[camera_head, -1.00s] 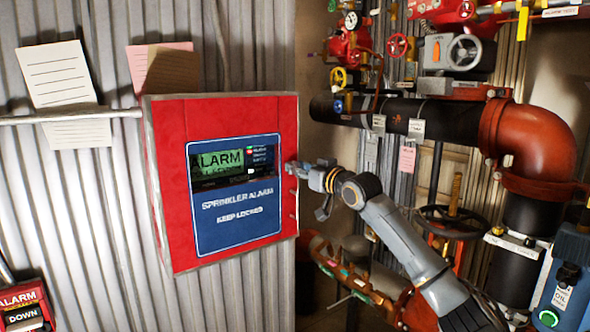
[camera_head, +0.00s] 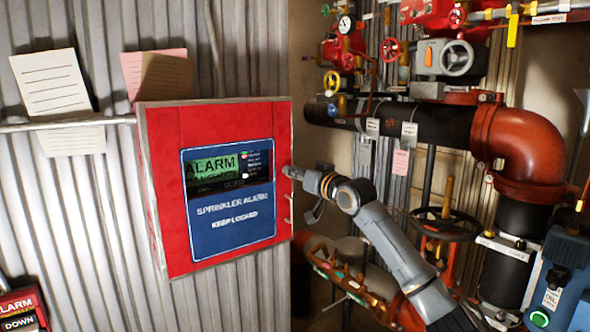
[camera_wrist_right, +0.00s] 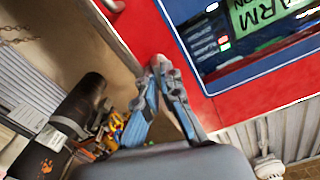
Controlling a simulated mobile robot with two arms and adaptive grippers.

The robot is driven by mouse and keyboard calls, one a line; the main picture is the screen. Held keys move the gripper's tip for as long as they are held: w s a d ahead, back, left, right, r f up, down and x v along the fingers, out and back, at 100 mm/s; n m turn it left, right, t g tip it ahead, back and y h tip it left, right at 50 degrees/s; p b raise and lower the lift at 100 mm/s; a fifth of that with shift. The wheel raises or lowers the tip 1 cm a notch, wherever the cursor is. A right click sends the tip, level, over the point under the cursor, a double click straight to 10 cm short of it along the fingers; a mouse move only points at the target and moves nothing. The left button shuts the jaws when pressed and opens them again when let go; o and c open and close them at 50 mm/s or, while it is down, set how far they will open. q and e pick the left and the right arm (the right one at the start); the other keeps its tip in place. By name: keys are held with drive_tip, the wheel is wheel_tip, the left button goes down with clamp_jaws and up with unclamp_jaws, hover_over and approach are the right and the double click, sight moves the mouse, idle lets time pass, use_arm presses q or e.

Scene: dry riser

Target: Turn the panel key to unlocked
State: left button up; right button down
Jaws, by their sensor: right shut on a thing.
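The red sprinkler alarm panel (camera_head: 165,190) hangs on the corrugated wall, its door closed, with a blue label plate (camera_head: 232,228) reading "KEEP LOCKED" and a green "ALARM" display. My right gripper (camera_head: 288,171) is at the right edge of the panel front, level with the display. In the right wrist view its fingertips (camera_wrist_right: 159,64) are closed together against the red panel face (camera_wrist_right: 140,30), beside the blue plate. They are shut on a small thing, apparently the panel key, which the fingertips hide. I cannot tell the key's angle. My left gripper is not in view.
Right of the panel are a dark pipe with a red elbow (camera_head: 513,145), several valves, and a black handwheel (camera_head: 446,226) close to my right arm. A blue box (camera_head: 562,280) stands at the lower right. Paper notes (camera_head: 52,82) hang at the upper left.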

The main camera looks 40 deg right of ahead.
drive_tip(key=shift+d+f+m+p, duration=0.1)
drive_tip(key=shift+m+p, duration=6.6)
drive_tip(key=shift+m, duration=0.9)
drive_tip(key=c, duration=1.7)
unclamp_jaws()
drive_tip(key=shift+c, duration=0.2)
drive_tip(key=shift+o, duration=1.1)
drive_tip(key=shift+w+f, duration=0.1)
drive_tip(key=shift+w, duration=0.15)
drive_tip(key=shift+s, duration=0.1)
drive_tip(key=s+a, duration=0.1)
drive_tip(key=s, duration=1)
drive_tip(key=shift+s+a, duration=0.25)
drive_tip(key=shift+s, duration=0.15)
